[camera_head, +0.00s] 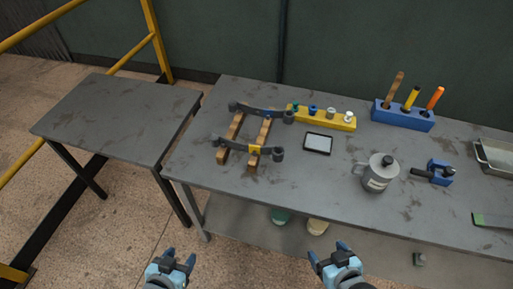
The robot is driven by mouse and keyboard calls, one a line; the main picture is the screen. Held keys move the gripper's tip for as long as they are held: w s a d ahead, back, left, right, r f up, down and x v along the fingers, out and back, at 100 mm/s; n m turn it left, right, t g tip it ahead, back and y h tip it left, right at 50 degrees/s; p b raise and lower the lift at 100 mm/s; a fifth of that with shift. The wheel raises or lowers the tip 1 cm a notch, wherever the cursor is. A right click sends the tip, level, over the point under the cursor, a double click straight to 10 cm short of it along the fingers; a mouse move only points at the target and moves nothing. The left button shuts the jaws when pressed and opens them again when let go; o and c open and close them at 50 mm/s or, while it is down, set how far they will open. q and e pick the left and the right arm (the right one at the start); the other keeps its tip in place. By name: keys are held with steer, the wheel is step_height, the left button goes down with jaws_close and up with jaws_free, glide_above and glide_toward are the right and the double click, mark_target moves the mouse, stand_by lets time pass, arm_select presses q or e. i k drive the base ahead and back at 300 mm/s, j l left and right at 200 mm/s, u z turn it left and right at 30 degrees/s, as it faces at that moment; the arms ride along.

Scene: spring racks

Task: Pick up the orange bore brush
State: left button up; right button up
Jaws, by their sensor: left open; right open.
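The orange bore brush (435,97) stands tilted in the right-hand part of a blue block holder (403,118) at the back of the long grey bench. A yellow-handled tool (411,97) and a brown-handled tool (394,86) stand beside it in the same holder. The lower part of the orange brush is hidden in the block. My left gripper (170,262) is open and empty at the bottom of the view, in front of the bench. My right gripper (330,258) is open and empty, also in front of the bench and well away from the brush.
A grey can (377,174) and a blue clamp-like tool (438,172) stand in front of the holder. A metal tray (493,157) is at right. A bare side table (117,115) stands left.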

mark_target(438, 92)
steer(key=z, duration=1.35)
steer(key=l+u, duration=0.1)
steer(key=u, duration=0.35)
steer(key=i+l+u, duration=0.1)
steer(key=u, duration=0.3)
steer(key=l+u, duration=0.1)
steer(key=u, duration=0.35)
steer(key=l+u, duration=0.35)
steer(key=l, duration=0.15)
steer(key=l+u, duration=0.35)
steer(key=l, duration=0.15)
steer(key=k+l, duration=0.1)
steer(key=l, duration=0.55)
steer(key=k+l+u, duration=0.1)
steer(key=l, duration=0.2)
